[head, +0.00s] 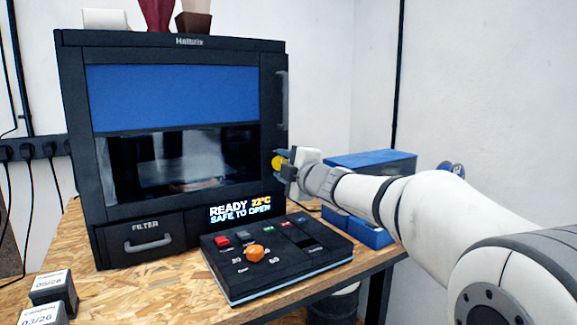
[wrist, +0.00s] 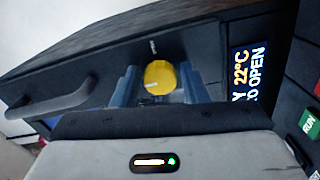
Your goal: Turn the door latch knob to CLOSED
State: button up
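The yellow door latch knob (head: 278,162) is on the right front edge of the black printer (head: 75,130), beside the door window. In the wrist view the knob (wrist: 160,74) sits between my two blue-grey fingers, with a pale mark low on its left side. A small white label is by it, too small to read. My gripper (head: 287,170) is at the knob from the right. In the wrist view my gripper (wrist: 162,84) looks open around it, with narrow dark gaps on both sides. Contact deeper down is hidden.
The door handle (head: 282,100) is above the knob, and shows at left in the wrist view (wrist: 55,98). The display (head: 240,210) reads READY 22°C, SAFE TO OPEN. A control panel (head: 320,262) with an orange knob lies in front. Blue-lidded boxes (head: 370,160) stand behind my arm.

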jog(key=shift+o, duration=1.3)
jog(key=v, duration=0.7)
jog(key=shift+s+d, duration=0.25)
jog(key=shift+s, duration=0.1)
